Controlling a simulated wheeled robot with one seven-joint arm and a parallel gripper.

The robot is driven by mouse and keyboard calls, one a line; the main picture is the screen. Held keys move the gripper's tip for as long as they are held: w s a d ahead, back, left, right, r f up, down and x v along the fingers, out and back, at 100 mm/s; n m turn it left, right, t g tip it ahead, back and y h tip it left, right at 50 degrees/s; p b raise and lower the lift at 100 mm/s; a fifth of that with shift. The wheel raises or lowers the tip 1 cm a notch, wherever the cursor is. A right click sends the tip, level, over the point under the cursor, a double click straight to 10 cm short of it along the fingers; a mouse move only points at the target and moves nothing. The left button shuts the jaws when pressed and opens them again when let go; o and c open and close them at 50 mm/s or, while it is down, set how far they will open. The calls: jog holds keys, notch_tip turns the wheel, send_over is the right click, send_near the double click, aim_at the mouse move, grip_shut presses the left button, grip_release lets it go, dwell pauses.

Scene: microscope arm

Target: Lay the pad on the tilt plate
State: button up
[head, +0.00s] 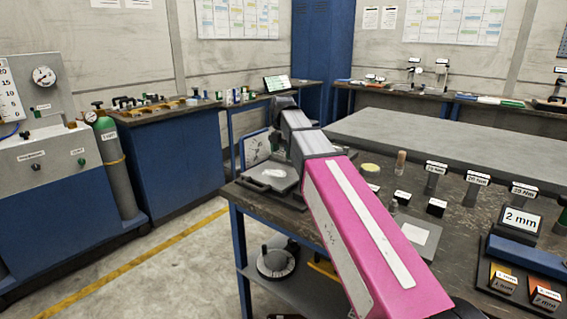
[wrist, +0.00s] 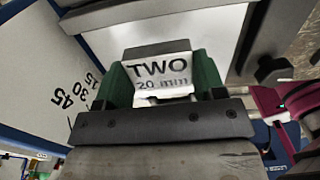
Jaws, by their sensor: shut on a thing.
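My gripper (wrist: 158,88) has green fingers, seen in the wrist view on both sides of a block labelled "TWO 20 mm" (wrist: 160,70), and is shut on it. In the head view my pink and grey arm reaches over the dark bench, and its fingers and the held block cannot be made out. A grey device with a pale plate (head: 270,178) stands below and left of the arm's end; I cannot tell whether this is the tilt plate. A pale surface (wrist: 195,25) lies beyond the block in the wrist view. No other pad is clearly recognisable.
A white dial board (head: 256,148) stands by the grey device; its scale (wrist: 75,95) fills the left of the wrist view. A pale yellow disc (head: 370,168), small dark blocks and labelled posts (head: 435,175) stand right of my arm. A broad grey slab (head: 440,140) lies behind.

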aim_at(283, 168)
jog(key=shift+w+d+f, duration=0.15)
jog(key=shift+d+f, duration=0.05)
jog(key=shift+f, duration=1.95)
jog(key=shift+f, duration=0.1)
jog(key=o, duration=1.3)
notch_tip(283, 168, up, 12)
jog(key=shift+r, duration=0.1)
